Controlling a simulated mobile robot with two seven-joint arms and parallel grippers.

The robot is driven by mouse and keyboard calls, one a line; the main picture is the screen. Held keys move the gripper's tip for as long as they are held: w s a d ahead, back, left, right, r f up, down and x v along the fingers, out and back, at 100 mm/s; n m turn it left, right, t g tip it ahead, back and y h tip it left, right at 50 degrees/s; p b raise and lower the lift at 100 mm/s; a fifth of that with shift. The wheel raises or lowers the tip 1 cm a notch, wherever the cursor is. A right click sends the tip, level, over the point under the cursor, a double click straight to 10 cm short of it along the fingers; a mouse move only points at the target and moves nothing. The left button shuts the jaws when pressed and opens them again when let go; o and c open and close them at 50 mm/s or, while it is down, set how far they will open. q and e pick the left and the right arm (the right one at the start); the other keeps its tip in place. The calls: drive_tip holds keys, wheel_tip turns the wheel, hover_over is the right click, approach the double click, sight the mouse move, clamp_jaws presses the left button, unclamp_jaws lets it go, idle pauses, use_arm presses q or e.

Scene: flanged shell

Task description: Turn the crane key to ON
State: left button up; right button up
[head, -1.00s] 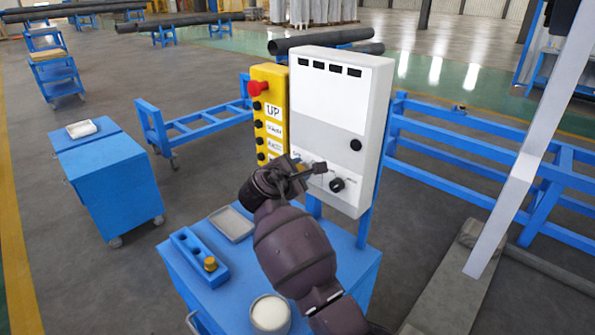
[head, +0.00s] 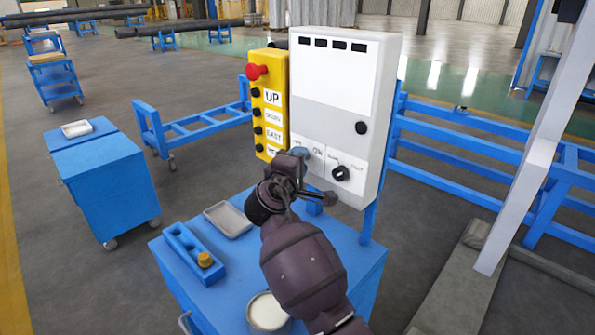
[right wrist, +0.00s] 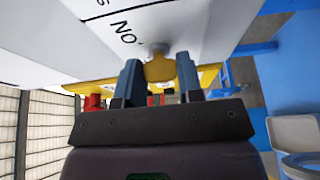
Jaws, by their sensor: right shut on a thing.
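The white control box (head: 330,110) stands upright on the blue cart. An "ON" label (head: 317,152) is on its lower left panel, and it also shows upside down in the right wrist view (right wrist: 127,35). My right gripper (head: 302,155) is at this panel, just left of the label. In the right wrist view its blue fingers are shut on the yellow crane key (right wrist: 158,69), whose silver stem meets the panel. In the head view my gripper hides the key. My left gripper is not in view.
A black selector knob (head: 340,173) sits to the right of the label. A yellow button box (head: 267,105) with a red button adjoins the left side. A grey tray (head: 228,219), a blue block (head: 190,250) and a white round container (head: 267,312) are on the cart top.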

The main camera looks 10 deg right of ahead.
use_arm(q)
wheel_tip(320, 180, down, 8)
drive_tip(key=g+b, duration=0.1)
drive_tip(key=b, duration=0.7)
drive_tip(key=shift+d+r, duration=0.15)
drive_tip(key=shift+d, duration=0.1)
use_arm(e)
drive_tip(key=m+h, duration=0.1)
drive_tip(key=m, duration=0.4)
drive_tip(key=m+t+h, duration=0.1)
drive_tip(key=m, duration=0.1)
drive_tip(key=shift+w+f+m+h, duration=0.1)
drive_tip(key=shift+f+m+h, duration=0.2)
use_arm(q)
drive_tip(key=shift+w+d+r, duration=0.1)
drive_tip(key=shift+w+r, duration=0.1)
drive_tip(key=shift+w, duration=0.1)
use_arm(e)
drive_tip(key=o, duration=0.9)
drive_tip(key=shift+r, duration=0.1)
drive_tip(key=shift+c, duration=0.2)
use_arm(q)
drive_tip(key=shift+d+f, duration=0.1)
use_arm(e)
drive_tip(key=shift+o, duration=0.4)
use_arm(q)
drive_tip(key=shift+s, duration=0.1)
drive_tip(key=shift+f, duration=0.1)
use_arm(e)
drive_tip(key=shift+r, duration=0.1)
